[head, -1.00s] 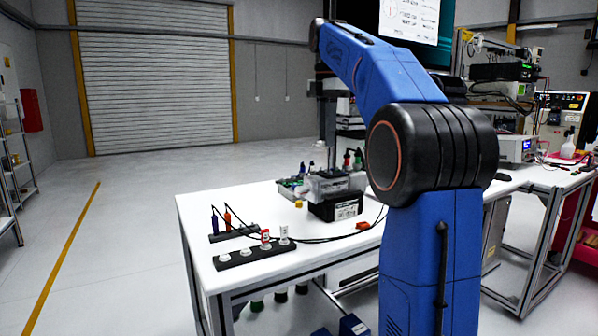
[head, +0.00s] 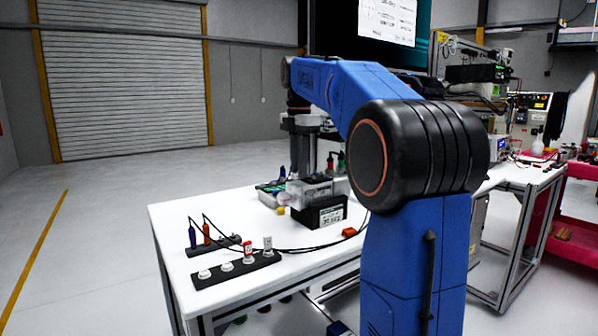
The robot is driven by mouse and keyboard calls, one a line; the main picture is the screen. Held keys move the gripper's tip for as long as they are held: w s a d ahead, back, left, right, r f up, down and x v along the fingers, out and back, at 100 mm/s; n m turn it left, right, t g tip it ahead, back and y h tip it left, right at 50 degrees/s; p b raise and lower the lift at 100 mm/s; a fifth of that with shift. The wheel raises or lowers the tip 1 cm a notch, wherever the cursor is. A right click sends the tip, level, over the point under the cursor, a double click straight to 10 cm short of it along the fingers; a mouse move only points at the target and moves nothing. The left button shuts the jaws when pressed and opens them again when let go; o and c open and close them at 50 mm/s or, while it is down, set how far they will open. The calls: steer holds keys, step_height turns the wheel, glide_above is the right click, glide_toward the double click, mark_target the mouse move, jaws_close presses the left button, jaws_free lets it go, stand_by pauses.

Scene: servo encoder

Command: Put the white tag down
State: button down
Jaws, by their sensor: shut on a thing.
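My gripper (head: 301,168) points down over the white table (head: 175,235), just above or behind the clear bin that stands on a black box. Its fingertips are small, dark and partly hidden by the bin. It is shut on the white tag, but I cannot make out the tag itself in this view. I cannot tell whether the tag touches anything below it.
The clear bin (head: 308,191) sits on the black box (head: 318,214). A black strip (head: 237,270) in front carries white knobs, a red-and-white piece and a pale upright piece. Cables run across the table. An orange block (head: 349,232) lies right. The table's left end is clear.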

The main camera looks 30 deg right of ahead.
steer(key=shift+f, duration=0.65)
steer(key=shift+f, duration=0.1)
steer(key=c, duration=1.6)
jaws_free()
step_height(320, 180, up, 12)
steer(key=shift+r, duration=0.1)
